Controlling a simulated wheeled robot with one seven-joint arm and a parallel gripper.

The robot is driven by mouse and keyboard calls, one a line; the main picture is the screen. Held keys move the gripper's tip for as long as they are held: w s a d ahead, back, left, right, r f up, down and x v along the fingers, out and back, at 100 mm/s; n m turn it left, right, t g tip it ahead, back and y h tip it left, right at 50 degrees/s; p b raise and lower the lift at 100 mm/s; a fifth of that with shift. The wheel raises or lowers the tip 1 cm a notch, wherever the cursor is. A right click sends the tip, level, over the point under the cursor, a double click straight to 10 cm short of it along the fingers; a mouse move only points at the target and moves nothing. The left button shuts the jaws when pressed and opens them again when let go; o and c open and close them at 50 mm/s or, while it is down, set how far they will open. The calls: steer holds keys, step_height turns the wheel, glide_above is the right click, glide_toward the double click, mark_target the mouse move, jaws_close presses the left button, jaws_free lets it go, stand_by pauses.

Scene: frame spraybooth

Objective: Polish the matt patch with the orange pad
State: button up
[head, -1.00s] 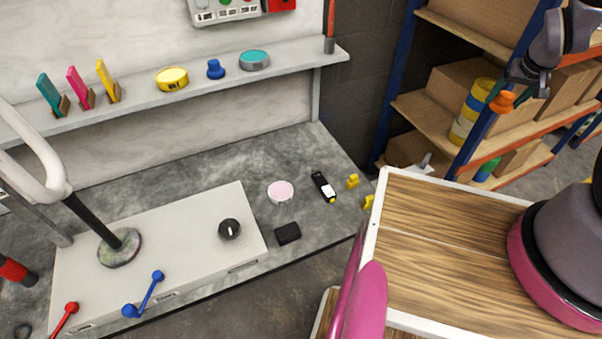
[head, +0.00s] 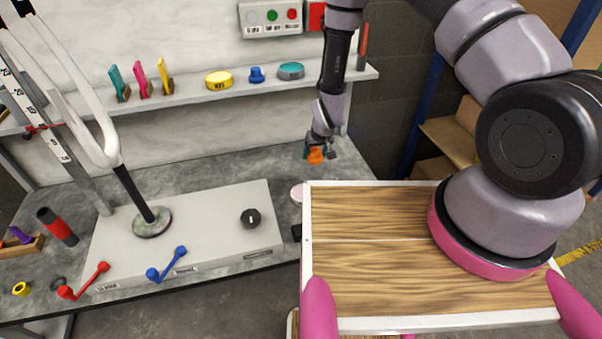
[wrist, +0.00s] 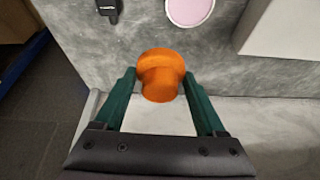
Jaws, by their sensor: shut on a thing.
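My gripper (head: 320,150) is shut on the orange pad (head: 315,157) and holds it over the back right of the grey bench. In the wrist view the round orange pad (wrist: 160,72) sits between the green fingers. A pale pink disc (wrist: 190,8) lies on the bench at the top of that view, apart from the pad. In the head view the pink disc (head: 297,192) is partly hidden by my wooden top. No patch that I can surely call matt shows; a mottled round disc (head: 152,223) lies at the foot of a black rod.
A pale low box (head: 215,210) with a black knob (head: 251,218) and red (head: 85,282) and blue (head: 168,265) levers stands on the bench. A shelf (head: 190,112) behind carries coloured tools and tins. A black object (wrist: 107,8) lies near the pink disc.

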glide_above(301, 189)
steer(key=s, duration=0.2)
step_height(301, 189, down, 6)
steer(key=shift+n, duration=0.3)
steer(key=shift+w+d+f, duration=0.15)
steer(key=shift+f, duration=1.35)
steer(key=shift+w+d+f, duration=0.1)
steer(key=shift+f, duration=1.35)
steer(key=shift+f, duration=0.55)
step_height(301, 189, up, 7)
steer(key=shift+r, duration=0.1)
stand_by(0.4)
